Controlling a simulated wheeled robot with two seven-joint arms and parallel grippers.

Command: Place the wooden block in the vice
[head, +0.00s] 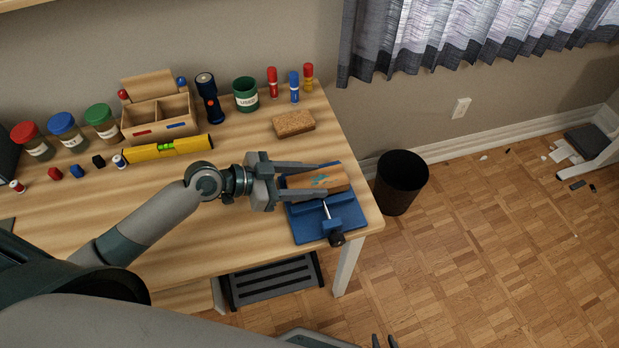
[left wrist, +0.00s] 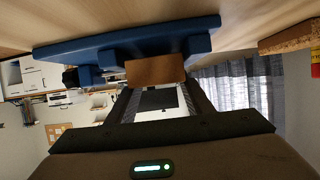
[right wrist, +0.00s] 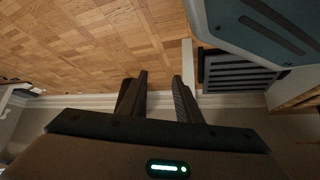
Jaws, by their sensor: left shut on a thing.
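The wooden block (head: 328,179), brown with a teal mark on top, is between the fingers of my left gripper (head: 330,180), which is shut on it. The block also shows end-on in the left wrist view (left wrist: 155,70). The blue vice (head: 352,216) stands at the desk's right front corner, and it also shows in the left wrist view (left wrist: 60,51). The block is at the vice's back part; I cannot tell whether it rests between the jaws or is just above them. My right gripper (right wrist: 160,75) is empty and open, low in front of the desk.
A brown sponge-like block (head: 294,123) lies behind the vice. A yellow level (head: 150,151), wooden organizer (head: 182,131), flashlight (head: 209,100), green cup (head: 246,95), jars and markers line the desk's back. A black bin (head: 402,180) stands on the floor right of the desk.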

